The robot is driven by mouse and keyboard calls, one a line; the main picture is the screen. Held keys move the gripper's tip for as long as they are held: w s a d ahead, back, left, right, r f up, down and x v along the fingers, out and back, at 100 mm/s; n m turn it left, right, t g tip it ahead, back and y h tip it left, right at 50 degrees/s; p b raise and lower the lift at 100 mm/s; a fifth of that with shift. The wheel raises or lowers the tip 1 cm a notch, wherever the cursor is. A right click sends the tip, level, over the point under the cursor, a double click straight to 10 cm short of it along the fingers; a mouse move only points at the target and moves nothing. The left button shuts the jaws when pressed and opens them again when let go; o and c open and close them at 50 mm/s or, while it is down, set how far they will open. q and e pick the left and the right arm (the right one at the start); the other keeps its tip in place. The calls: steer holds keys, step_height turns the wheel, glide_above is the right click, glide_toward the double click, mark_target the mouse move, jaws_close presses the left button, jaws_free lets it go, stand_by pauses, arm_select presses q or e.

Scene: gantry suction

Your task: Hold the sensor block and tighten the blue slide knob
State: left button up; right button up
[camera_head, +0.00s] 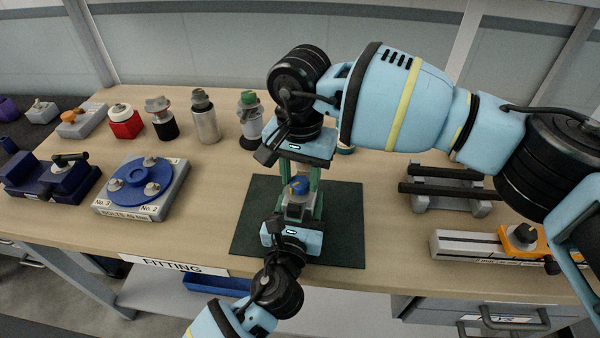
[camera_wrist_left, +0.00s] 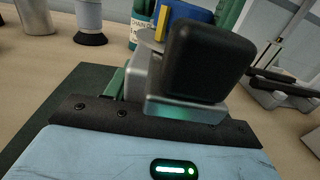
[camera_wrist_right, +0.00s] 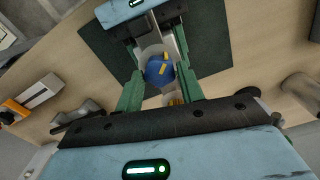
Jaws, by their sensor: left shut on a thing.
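The sensor block (camera_head: 299,201) is a small grey metal piece above the dark green mat. In the left wrist view it is a grey body (camera_wrist_left: 180,107) with a black box at its front. My left gripper (camera_head: 297,215) comes from the near side and is shut on it. The blue slide knob (camera_head: 299,185) is on top and has a yellow mark, clear in the right wrist view (camera_wrist_right: 160,69). My right gripper (camera_head: 301,176) reaches from the far side. Its green fingers stand apart, with the knob in the gap between them. Whether a fingertip touches the knob is hidden.
The mat (camera_head: 345,215) lies on a wooden bench. A blue round fixture (camera_head: 135,180) stands left, and several bottles line the back. A rail stand (camera_head: 447,188) and a slide with an orange carriage (camera_head: 520,238) are at right.

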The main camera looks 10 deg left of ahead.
mark_target(300, 180)
steer(key=c, duration=0.5)
steer(key=shift+m, duration=1.1)
steer(key=o, duration=1)
steer(key=shift+r, duration=0.1)
step_height(300, 180, up, 12)
arm_select(q)
steer(key=o, duration=1.7)
